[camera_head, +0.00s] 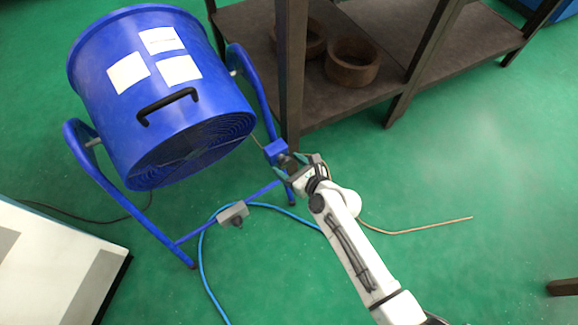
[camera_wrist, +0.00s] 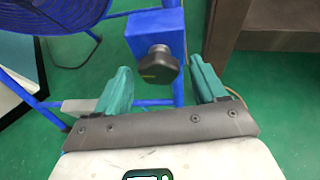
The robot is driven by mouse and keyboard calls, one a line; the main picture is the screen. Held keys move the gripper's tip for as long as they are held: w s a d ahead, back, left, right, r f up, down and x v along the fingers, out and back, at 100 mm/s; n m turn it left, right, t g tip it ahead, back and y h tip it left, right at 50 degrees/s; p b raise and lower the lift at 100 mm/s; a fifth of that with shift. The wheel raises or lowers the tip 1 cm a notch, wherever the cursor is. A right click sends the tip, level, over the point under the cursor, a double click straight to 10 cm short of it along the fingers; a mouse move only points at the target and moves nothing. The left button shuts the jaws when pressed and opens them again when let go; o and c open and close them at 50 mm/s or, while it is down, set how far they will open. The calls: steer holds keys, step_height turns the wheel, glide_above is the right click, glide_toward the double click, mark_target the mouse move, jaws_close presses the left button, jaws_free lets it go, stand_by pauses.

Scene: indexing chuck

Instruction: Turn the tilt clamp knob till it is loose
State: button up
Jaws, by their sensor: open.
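The tilt clamp knob (camera_wrist: 157,65) is dark and many-sided, with a small yellow mark on its face. It sits on a blue clamp block (camera_wrist: 155,28) on the frame of the blue drum fan (camera_head: 160,95). My gripper (camera_wrist: 160,82) is open, its two green fingers apart to the left and right of the knob in the wrist view. I cannot tell whether the knob is between the fingertips or just ahead of them. In the head view my gripper (camera_head: 287,168) is at the blue block (camera_head: 276,150), and it largely hides the knob.
A dark steel bench (camera_head: 375,85) with brown rings (camera_head: 352,62) on its shelf stands close behind the clamp. A grey box (camera_head: 233,213) sits on the fan's lower bar.

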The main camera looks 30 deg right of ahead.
steer(key=shift+w+f, duration=0.1)
steer(key=shift+w, duration=0.1)
steer(key=c, duration=1.1)
